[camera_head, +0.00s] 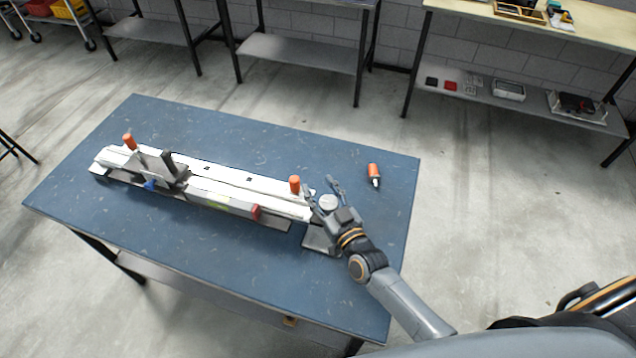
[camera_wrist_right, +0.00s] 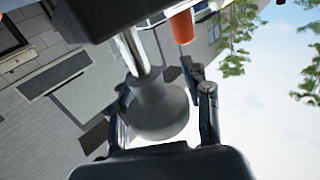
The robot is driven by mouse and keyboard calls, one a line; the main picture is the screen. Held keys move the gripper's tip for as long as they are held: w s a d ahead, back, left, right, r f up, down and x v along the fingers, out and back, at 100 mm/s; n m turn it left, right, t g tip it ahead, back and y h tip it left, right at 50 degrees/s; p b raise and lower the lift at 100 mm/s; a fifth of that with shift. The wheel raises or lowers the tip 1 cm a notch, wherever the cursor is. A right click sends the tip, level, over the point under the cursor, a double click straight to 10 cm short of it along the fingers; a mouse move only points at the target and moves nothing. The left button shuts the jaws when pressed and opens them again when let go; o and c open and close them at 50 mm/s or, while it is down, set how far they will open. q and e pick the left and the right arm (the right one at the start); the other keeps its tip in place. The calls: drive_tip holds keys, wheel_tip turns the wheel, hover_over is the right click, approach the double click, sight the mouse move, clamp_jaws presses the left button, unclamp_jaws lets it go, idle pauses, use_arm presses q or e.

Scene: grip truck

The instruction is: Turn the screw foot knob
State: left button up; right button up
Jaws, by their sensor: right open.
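The screw foot knob (camera_head: 328,202) is a round light-grey disc at the right end of the long white machine (camera_head: 235,189) lying on the blue table. In the right wrist view the knob (camera_wrist_right: 157,108) is a grey flared foot on a shiny metal rod. My right gripper (camera_head: 322,188) is open, with its fingers around the knob in the head view. In the right wrist view one finger of the gripper (camera_wrist_right: 160,88) stands on each side of the knob, and the right finger is apart from it. Contact on the left side is unclear. My left gripper is not in view.
The machine carries orange-topped posts (camera_head: 295,184), a dark lever (camera_head: 170,162) and a red knob (camera_head: 255,212). An orange-handled tool (camera_head: 374,172) lies right of the gripper on the blue table (camera_head: 230,262). The table's right and front parts are mostly clear.

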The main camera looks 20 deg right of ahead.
drive_tip(key=shift+s, duration=0.2)
drive_tip(key=shift+r, duration=0.1)
drive_tip(key=c, duration=0.7)
drive_tip(key=shift+c, duration=1)
drive_tip(key=shift+w, duration=0.1)
clamp_jaws()
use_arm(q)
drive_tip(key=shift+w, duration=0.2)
use_arm(e)
drive_tip(key=shift+f, duration=0.2)
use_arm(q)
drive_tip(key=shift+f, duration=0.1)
